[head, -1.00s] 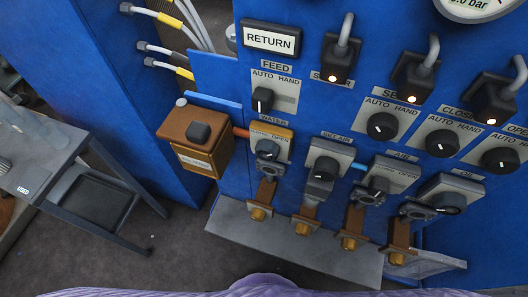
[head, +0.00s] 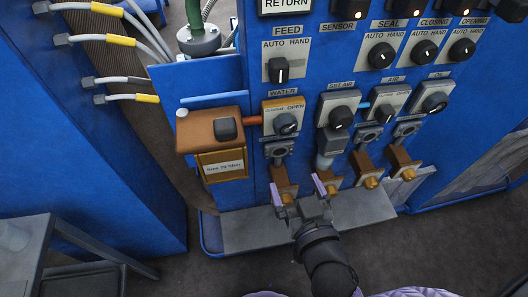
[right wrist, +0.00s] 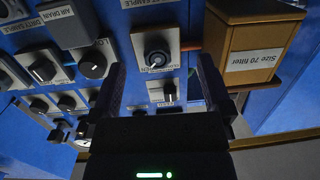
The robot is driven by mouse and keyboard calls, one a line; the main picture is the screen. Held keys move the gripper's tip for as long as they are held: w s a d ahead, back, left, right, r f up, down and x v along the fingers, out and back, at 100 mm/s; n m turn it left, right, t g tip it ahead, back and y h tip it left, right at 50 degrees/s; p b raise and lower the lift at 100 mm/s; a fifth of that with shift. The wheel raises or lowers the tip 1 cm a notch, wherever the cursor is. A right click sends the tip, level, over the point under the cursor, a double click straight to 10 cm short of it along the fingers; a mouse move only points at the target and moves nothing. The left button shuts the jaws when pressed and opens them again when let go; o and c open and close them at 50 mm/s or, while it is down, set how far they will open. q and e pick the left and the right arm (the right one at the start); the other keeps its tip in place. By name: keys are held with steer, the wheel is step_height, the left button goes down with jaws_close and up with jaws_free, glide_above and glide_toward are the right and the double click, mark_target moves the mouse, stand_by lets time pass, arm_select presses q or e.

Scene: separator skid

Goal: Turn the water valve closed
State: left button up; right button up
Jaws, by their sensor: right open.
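The water valve is a dark round knob (head: 286,124) on a plate marked closed and open, below the WATER label. Its exact pointer direction is too small to tell. My right gripper (head: 298,189) is open and empty, below the knob in the head view and apart from it. In the right wrist view, a round knob on a pale plate, which looks like the water valve (right wrist: 157,57), lies ahead between the spread fingers (right wrist: 162,88). My left gripper is not in view.
A brown filter box (head: 222,163) stands just left of the valve. The set air valve (head: 341,116) and other valves sit to its right. The feed selector (head: 279,70) is above. Brown fittings (head: 283,184) and a grey ledge (head: 255,231) lie below.

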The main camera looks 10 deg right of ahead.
steer(key=t, duration=0.1)
glide_toward(287, 129)
steer(key=shift+m, duration=0.3)
steer(key=w, duration=0.4)
steer(key=w+p, duration=0.1)
steer(key=w, duration=0.3)
steer(key=shift+a+f, duration=0.15)
steer(key=shift+a, duration=0.1)
steer(key=shift+w, duration=0.55)
steer(key=c, duration=1.2)
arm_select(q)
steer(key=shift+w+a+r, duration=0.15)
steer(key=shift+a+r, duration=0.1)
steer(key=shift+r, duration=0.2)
